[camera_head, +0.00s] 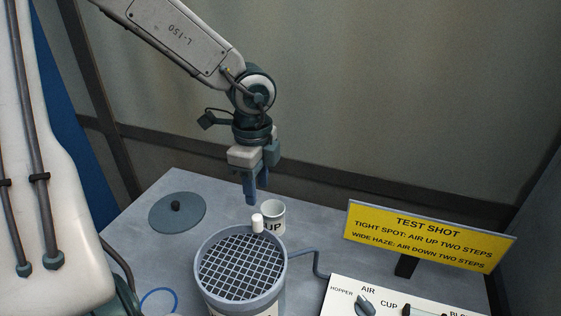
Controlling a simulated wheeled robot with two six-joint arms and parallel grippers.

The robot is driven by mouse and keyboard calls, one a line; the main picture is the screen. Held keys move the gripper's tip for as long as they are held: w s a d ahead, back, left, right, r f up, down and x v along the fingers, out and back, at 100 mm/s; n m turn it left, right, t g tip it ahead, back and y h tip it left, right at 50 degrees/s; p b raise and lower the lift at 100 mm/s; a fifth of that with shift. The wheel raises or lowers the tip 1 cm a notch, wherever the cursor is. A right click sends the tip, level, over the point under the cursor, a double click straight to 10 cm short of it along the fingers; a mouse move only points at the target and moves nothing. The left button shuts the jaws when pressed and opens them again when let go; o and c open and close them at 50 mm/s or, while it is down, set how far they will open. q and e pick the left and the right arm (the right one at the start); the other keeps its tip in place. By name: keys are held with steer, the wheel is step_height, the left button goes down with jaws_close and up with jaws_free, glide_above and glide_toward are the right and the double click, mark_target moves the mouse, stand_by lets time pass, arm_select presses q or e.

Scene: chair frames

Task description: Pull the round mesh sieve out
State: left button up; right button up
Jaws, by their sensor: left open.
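The round mesh sieve (241,268) sits in the top of a grey cylindrical container (209,293), with its grid facing up. A small white knob (257,222) stands at the sieve's far rim. My left gripper (254,198) points down above the table, just above and behind the white knob as the picture shows it. It is open and nothing shows between its fingers. It is apart from the sieve. My right gripper is not in view.
A white cup (272,216) stands right behind the container. A round grey lid (177,213) lies at the left. A yellow sign (429,237) and a white control panel (385,303) stand at the right. A hose (313,262) runs from the container. Table space between lid and container is clear.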

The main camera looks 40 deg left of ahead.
mark_target(257, 216)
arm_select(q)
steer(key=shift+s+f+b, duration=0.25)
steer(key=shift+f+b, duration=0.3)
steer(key=shift+b, duration=0.15)
step_height(257, 216, down, 4)
steer(key=b, duration=0.4)
steer(key=shift+f, duration=0.25)
step_height(257, 216, down, 2)
steer(key=b, duration=0.2)
steer(key=shift+f+b, duration=0.15)
steer(key=shift+b, duration=0.25)
steer(key=shift+c, duration=0.7)
steer(key=shift+r, duration=0.2)
jaws_close()
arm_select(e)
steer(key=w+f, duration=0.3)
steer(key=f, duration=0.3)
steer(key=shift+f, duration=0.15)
